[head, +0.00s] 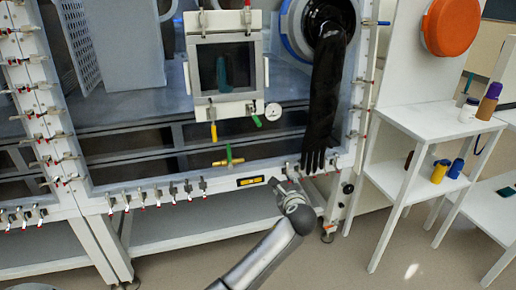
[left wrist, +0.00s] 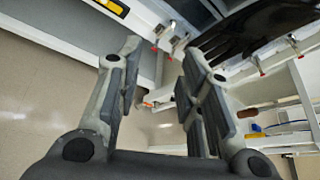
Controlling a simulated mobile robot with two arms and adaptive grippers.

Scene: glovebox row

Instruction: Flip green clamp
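In the head view a green-handled clamp (head: 256,121) is at the lower right of the small window door (head: 225,75), beside a round gauge (head: 273,111). A yellow-handled clamp (head: 213,131) hangs at the door's lower left. My left gripper (head: 280,186) is below and right of the green clamp, in front of the frame's lower rail, well apart from it. In the left wrist view my left gripper (left wrist: 152,95) has its fingers spread with nothing between them. The green clamp does not show there. My right gripper is not in view.
A black glove (head: 325,100) hangs from the port just right of the door. A brass valve with a green handle (head: 228,161) sits below the door. Several red-tipped clamps (head: 173,190) line the lower rail. A white shelf (head: 430,120) stands at right.

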